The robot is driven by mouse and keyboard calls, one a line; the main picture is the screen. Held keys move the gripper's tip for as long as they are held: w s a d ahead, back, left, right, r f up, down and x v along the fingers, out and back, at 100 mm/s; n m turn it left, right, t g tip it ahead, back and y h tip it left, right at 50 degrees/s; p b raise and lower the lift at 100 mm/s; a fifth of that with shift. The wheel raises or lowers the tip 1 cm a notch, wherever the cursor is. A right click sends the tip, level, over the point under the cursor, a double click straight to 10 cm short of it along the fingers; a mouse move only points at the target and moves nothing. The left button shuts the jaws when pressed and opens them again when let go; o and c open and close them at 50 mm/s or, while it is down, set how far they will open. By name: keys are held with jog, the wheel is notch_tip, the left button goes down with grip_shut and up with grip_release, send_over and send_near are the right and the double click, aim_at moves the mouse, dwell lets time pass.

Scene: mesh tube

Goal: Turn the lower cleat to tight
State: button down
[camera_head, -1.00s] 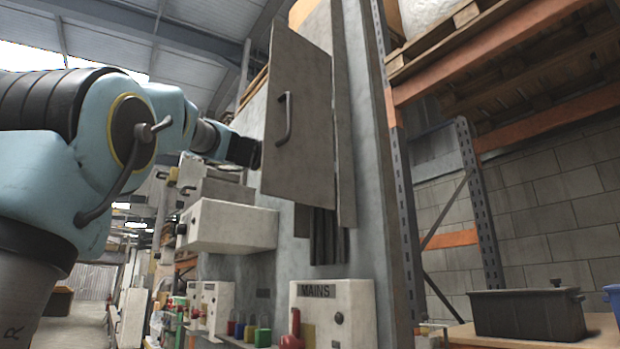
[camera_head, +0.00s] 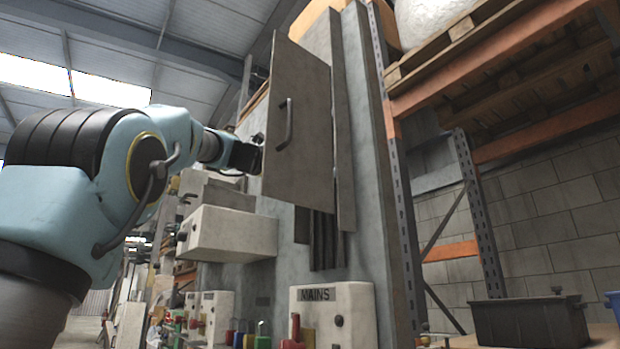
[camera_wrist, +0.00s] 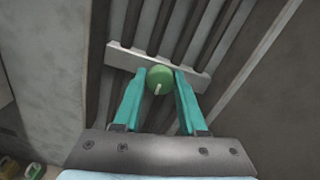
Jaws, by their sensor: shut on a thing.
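In the wrist view a green round knob (camera_wrist: 160,76) with a white pointer line sits on a pale cleat bar (camera_wrist: 122,59). The bar lies across several dark parallel cables. The pointer line points downward and slightly left in that view. My gripper (camera_wrist: 160,84) has its two teal fingers on either side of the knob, shut on it. Only this one cleat shows, and I cannot tell its height on the panel. In the head view the fingers and cleat are hidden behind the open grey door.
The open grey door (camera_head: 310,130) with a dark handle (camera_head: 285,125) stands just right of my wrist. Dark cables (camera_head: 325,240) hang below it. A pale box (camera_head: 230,230) juts out beneath my forearm. A MAINS box (camera_head: 335,310) is lower down. A shelving rack (camera_head: 398,200) stands at right.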

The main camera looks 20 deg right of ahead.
jog(key=shift+f, duration=0.15)
jog(key=shift+c, duration=2.3)
grip_release()
jog(key=s+a+b, duration=0.2)
jog(key=a+b, duration=0.1)
jog(key=a, duration=0.7)
jog(key=shift+a, duration=0.3)
jog(key=shift+a, duration=0.1)
